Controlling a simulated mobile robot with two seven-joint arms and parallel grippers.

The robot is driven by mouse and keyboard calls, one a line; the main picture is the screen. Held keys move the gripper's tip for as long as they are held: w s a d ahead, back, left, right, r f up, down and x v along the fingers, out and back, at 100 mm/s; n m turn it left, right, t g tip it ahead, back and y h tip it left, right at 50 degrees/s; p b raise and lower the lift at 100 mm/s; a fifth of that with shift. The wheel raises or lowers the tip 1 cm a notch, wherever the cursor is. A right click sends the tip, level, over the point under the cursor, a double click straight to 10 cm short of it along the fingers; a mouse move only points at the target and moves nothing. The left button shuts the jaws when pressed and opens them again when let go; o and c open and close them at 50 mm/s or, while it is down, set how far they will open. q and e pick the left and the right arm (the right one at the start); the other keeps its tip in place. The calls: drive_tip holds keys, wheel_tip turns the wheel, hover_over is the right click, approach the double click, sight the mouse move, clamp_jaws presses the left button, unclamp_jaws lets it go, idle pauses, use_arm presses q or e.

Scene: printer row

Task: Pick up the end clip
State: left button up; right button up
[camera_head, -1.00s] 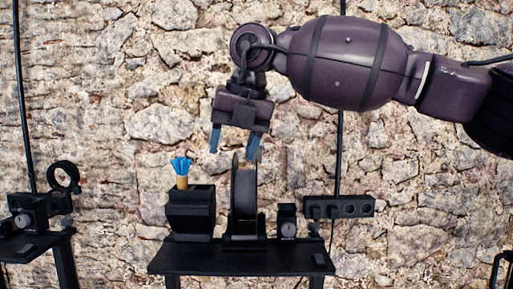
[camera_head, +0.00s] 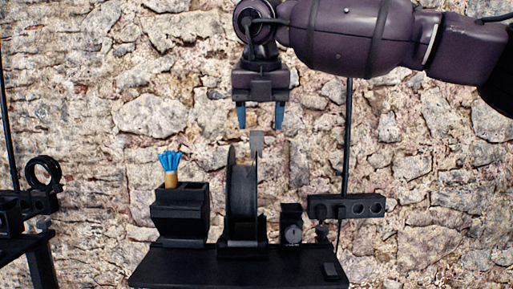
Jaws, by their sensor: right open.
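A small dark grey tab, which looks like the end clip (camera_head: 257,144), stands up at the top right of the black spool (camera_head: 241,203). The spool stands upright in a holder on the black table (camera_head: 200,267). My right gripper (camera_head: 261,124) points straight down with its two blue fingers apart and nothing between them. In the picture its fingertips are just above the clip, one to each side. How far they are in depth is hard to tell. My left gripper is out of view.
A black box (camera_head: 181,216) with a blue-topped brush (camera_head: 171,170) stands left of the spool. A small black device with a dial (camera_head: 291,226) stands to its right. A socket strip (camera_head: 346,206) is on the right, by a vertical black cable.

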sight(256, 139)
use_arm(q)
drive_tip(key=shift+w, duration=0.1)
use_arm(e)
drive_tip(key=shift+w+a+f, duration=0.1)
drive_tip(key=shift+f, duration=0.35)
use_arm(q)
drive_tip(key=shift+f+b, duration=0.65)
drive_tip(key=shift+b, duration=0.1)
use_arm(e)
drive_tip(key=x, duration=0.3)
drive_tip(key=shift+w+a+f, duration=0.15)
drive_tip(key=shift+a+f, duration=0.05)
drive_tip(key=shift+a, duration=0.1)
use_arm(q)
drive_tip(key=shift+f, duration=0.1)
use_arm(e)
drive_tip(key=shift+w+f, duration=0.15)
drive_tip(key=shift+f, duration=0.1)
drive_tip(key=shift+c, duration=0.3)
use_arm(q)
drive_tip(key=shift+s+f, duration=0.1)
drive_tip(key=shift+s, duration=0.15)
use_arm(e)
drive_tip(key=c, duration=0.9)
drive_tip(key=shift+r, duration=0.1)
